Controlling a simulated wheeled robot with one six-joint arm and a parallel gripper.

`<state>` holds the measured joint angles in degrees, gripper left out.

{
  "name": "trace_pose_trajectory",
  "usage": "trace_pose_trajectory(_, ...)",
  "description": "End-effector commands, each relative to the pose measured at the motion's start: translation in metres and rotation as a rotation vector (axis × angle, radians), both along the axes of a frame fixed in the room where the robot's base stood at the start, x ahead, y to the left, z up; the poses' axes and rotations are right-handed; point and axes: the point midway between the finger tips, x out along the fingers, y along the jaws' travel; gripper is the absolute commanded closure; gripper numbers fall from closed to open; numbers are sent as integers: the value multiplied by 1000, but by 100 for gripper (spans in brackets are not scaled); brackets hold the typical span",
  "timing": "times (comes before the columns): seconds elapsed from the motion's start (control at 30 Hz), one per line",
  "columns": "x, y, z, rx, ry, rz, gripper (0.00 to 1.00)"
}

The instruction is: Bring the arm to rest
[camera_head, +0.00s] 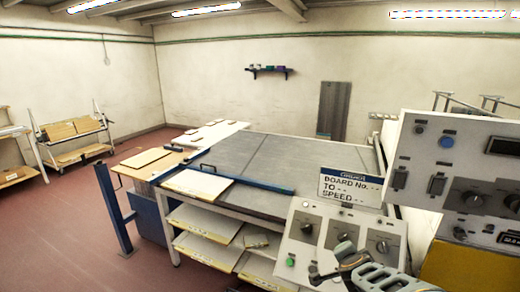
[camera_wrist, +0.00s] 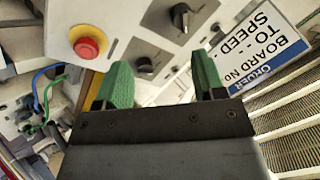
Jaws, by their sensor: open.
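My gripper (camera_wrist: 162,78) shows in the wrist view with its two green fingers spread apart and nothing between them. It is over the sloped grey control panel (camera_wrist: 215,18), whose black knobs (camera_wrist: 147,67) lie just beyond the fingertips. Whether the fingers touch the panel I cannot tell. In the head view my arm is at the bottom right, in front of the control panel (camera_head: 296,251), and covers part of it.
A red button (camera_wrist: 90,47) on a yellow ring is left of the fingers. A sign (camera_head: 350,189) stands above the panel. A taller control box (camera_head: 455,150) is at right, close to my arm. The grey table (camera_head: 275,160) lies behind. Red floor (camera_head: 75,230) is free at left.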

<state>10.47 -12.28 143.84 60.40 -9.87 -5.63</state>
Motion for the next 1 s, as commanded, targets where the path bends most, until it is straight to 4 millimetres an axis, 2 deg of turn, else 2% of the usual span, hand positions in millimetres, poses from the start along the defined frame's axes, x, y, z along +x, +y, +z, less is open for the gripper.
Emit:
trace_pose_trajectory(0.03,0,21,1,10,34,135,36)
trace_pose_trajectory(0.13,-15,62,0,1,145,413,36)
trace_pose_trajectory(0.2,-35,83,-1,-30,244,586,36)
trace_pose_trajectory(0.3,-70,98,-1,-107,399,781,36)
trace_pose_trajectory(0.4,-104,98,2,-211,546,907,36)
trace_pose_trajectory(0.53,-131,90,15,-358,647,981,36)
trace_pose_trajectory(0.73,-134,94,30,-437,595,997,36)
trace_pose_trajectory(1.0,-134,96,31,-440,589,1004,36)
